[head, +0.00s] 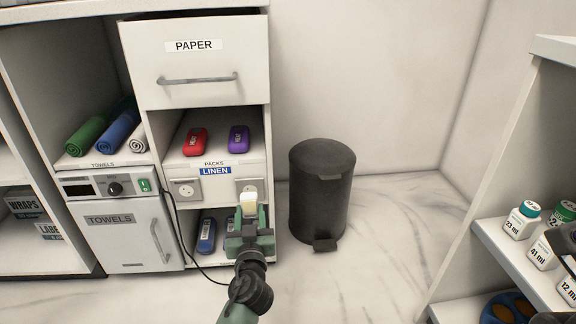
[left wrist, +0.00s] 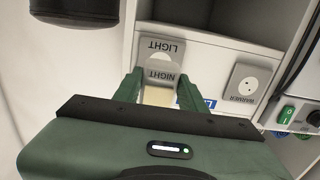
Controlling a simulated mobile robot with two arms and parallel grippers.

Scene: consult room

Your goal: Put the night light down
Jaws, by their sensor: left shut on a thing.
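The night light (head: 249,200) is a small pale cream block held at the tips of my left gripper (head: 249,212). In the left wrist view the night light (left wrist: 158,96) sits between the two green fingers (left wrist: 157,92), which are shut on it. It is in front of the right-hand socket plate (head: 247,186), which the wrist view shows as a grey plate (left wrist: 163,56) marked NIGHT LIGHT. The night light and gripper hide part of this plate. I cannot tell whether the light touches it.
Left of it is the warmer socket (head: 186,190), also in the wrist view (left wrist: 243,84). A red pack (head: 195,142) and purple pack (head: 239,139) lie on the shelf above. A black pedal bin (head: 321,195) stands close right. A bottle shelf (head: 520,262) is at far right.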

